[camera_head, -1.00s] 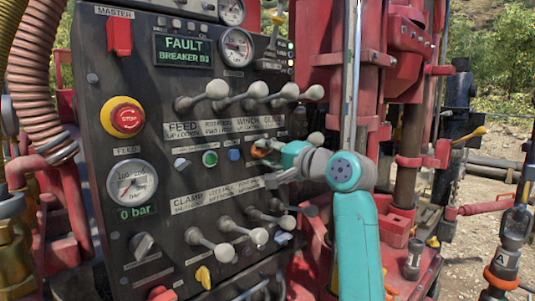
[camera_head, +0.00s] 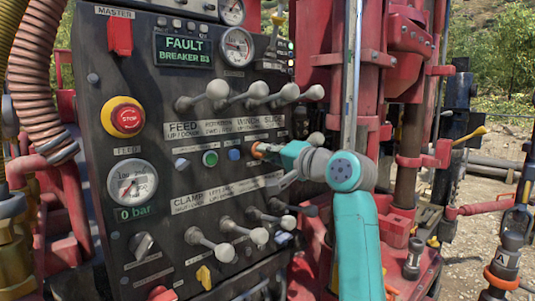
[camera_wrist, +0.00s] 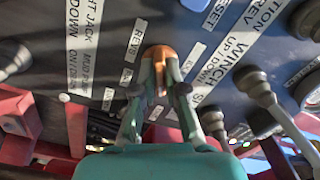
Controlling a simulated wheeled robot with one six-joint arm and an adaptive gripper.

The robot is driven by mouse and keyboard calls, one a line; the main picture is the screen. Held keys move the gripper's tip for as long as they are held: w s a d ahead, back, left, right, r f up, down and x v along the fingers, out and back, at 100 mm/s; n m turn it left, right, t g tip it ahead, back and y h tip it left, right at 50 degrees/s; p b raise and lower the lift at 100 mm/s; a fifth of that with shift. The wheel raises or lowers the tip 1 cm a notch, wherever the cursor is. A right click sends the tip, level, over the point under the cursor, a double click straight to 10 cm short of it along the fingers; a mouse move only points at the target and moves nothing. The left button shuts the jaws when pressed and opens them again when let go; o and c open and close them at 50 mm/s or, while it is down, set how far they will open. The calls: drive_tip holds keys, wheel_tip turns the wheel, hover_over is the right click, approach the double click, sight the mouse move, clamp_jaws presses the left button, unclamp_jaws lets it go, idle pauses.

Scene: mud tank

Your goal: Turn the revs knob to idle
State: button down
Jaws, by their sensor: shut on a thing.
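The orange revs knob (camera_wrist: 158,52) sits on the dark panel beside a white label (camera_wrist: 135,40) reading REV, its end partly covered. My gripper (camera_wrist: 160,78) is shut on the knob, one finger on each side, in the wrist view. Small labels stand around the knob; their words are too small or blurred to read. In the head view the knob (camera_head: 258,150) shows as a bit of orange at my gripper's tip (camera_head: 265,151). My gripper hides most of it there, so I cannot tell its setting.
The control panel (camera_head: 110,175) carries rows of grey-knobbed levers (camera_head: 255,90) above and below my gripper. A blue button (camera_head: 234,154) and a green button (camera_head: 210,158) sit close to its left. A red emergency stop (camera_head: 127,120) and red rig mast (camera_head: 410,110) flank the area.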

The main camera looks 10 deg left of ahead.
drive_tip(key=n, duration=1.2)
drive_tip(key=shift+n, duration=0.3)
idle(0.4)
drive_tip(key=c, duration=1.2)
unclamp_jaws()
drive_tip(key=v, duration=1.2)
